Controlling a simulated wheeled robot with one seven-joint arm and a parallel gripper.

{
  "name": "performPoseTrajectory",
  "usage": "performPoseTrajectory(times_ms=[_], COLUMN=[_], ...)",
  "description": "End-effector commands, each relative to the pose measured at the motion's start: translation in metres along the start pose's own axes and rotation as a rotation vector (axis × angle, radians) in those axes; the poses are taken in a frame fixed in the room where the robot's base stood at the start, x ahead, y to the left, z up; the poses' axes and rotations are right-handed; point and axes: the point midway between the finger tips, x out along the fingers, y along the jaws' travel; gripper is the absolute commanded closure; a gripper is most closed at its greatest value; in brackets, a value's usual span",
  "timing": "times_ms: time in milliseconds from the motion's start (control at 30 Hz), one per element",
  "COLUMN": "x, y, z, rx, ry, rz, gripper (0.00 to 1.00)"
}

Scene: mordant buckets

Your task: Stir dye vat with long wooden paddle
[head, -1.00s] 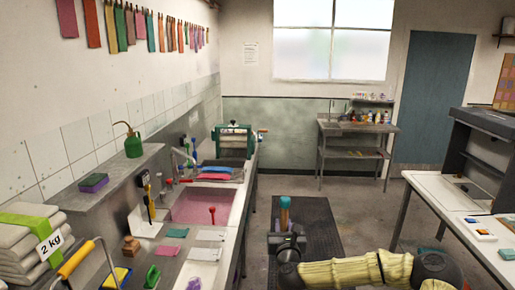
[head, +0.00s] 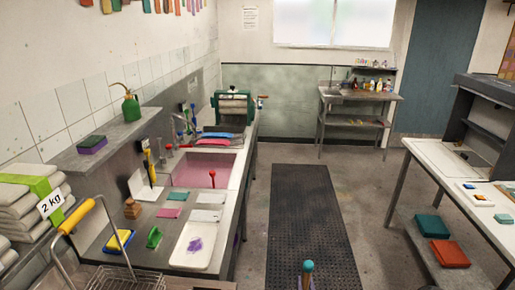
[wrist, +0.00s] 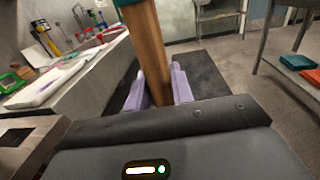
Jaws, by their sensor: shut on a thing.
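My gripper (wrist: 159,88) has its pale purple fingers on either side of a wooden shaft, shut on the long wooden paddle (wrist: 150,50). The shaft stands nearly upright in the wrist view, with a bit of teal at its top edge. In the head view the teal-tipped end of the paddle (head: 308,267) shows at the bottom edge; its lower part is out of frame. A basin of pink liquid (head: 190,175), apparently the dye vat, is set in the counter at left, well apart from the paddle. A red-knobbed thing (head: 211,175) stands in it.
A dark floor mat (head: 300,215) lies clear in the aisle. The left counter holds a white tray (head: 194,245), cloth swatches, a roller press (head: 235,105) and a wire basket (head: 125,280). A white table (head: 450,175) stands right, with teal and orange pieces on its lower shelf.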

Motion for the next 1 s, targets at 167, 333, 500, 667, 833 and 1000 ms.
performPoseTrajectory(times_ms=[167,333,500,667,833,1000], x=[-0.001,-0.001,-0.006,-0.019,-0.036,-0.044], y=[0.0,-0.001,-0.015,-0.04,-0.063,-0.07], z=[0.0,0.0,-0.01,-0.028,-0.047,-0.054], rx=[-0.001,-0.001,-0.002,-0.003,-0.002,-0.001], ry=[-0.002,-0.002,-0.003,-0.004,-0.002,-0.003], rz=[0.0,-0.001,-0.007,-0.011,-0.007,0.0], gripper=[1.0,1.0,1.0,1.0,1.0,1.0])
